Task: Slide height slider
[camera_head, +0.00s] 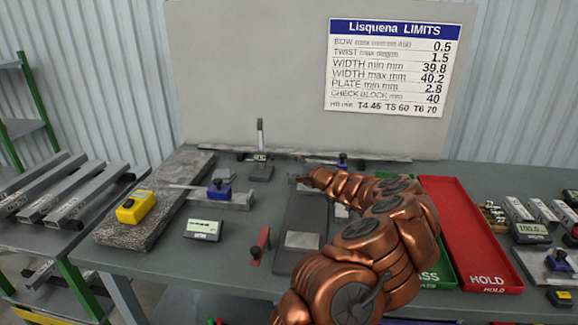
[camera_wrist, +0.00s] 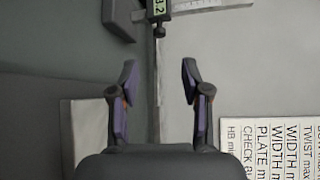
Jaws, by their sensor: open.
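The height gauge (camera_head: 261,170) stands upright near the back of the table in the head view, with a dark base and a thin vertical scale (camera_head: 260,132). Its slider (camera_head: 260,157) sits low on the scale and carries a small display. In the wrist view the slider (camera_wrist: 158,10) shows at the top edge, partly cut off, with the scale (camera_wrist: 205,5) running right and the base (camera_wrist: 118,18) at left. My gripper (camera_wrist: 159,75) is open and empty. The slider lies beyond the fingertips, roughly in line with the gap, not touched. In the head view the fingers are hard to make out.
A grey granite slab (camera_head: 160,205) with a yellow device (camera_head: 136,206) lies at left. A digital display box (camera_head: 203,229) and a red-handled tool (camera_head: 260,245) lie in front. A red HOLD tray (camera_head: 465,230) is at right. A backboard (camera_head: 250,70) rises behind the gauge.

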